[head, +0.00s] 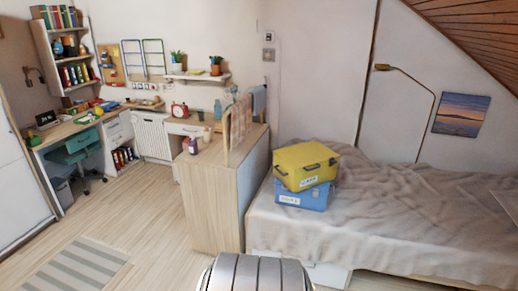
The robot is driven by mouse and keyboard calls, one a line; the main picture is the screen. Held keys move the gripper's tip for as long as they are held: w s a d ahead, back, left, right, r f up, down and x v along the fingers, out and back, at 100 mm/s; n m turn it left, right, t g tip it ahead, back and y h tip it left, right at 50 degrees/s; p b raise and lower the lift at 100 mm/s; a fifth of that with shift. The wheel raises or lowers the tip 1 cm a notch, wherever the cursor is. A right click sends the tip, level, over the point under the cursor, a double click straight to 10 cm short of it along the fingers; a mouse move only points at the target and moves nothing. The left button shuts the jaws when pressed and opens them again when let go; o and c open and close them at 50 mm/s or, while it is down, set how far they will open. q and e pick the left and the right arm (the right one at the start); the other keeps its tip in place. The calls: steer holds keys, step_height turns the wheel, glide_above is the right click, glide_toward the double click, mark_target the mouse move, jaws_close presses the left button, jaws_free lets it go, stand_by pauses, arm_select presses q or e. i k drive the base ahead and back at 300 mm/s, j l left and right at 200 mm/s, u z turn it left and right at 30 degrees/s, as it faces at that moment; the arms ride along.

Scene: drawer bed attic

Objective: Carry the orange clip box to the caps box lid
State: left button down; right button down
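A yellow lidded box (306,165) with dark handles and a small white label sits on top of a blue box (303,195). The blue box also has a white label and rests on the bed near its left edge. The label writing is too small to read surely, so I cannot tell which lid is the caps box lid. I cannot make out a clearly orange clip box. Neither of my grippers is in view.
The bed (390,215) with a rumpled beige blanket fills the right. A wooden cabinet (212,205) stands left of it. A desk (75,128) and teal chair (77,148) are at the far left. The wooden floor (150,220) is open, with a striped rug (82,268).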

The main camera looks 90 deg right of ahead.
mark_target(306, 153)
steer(key=l+z, duration=0.25)
steer(key=z, duration=0.2)
steer(key=l+z, duration=0.25)
steer(key=z, duration=0.15)
steer(key=i+l+z, duration=0.1)
steer(key=l+z, duration=0.15)
steer(key=z, duration=0.2)
steer(key=i+l+z, duration=0.1)
steer(key=z, duration=0.3)
steer(key=i+l+z, duration=0.1)
steer(key=z, duration=0.35)
steer(key=i+z, duration=0.2)
steer(key=z, duration=0.2)
steer(key=i+z, duration=0.15)
steer(key=z, duration=0.3)
steer(key=i+z, duration=0.15)
steer(key=z, duration=0.25)
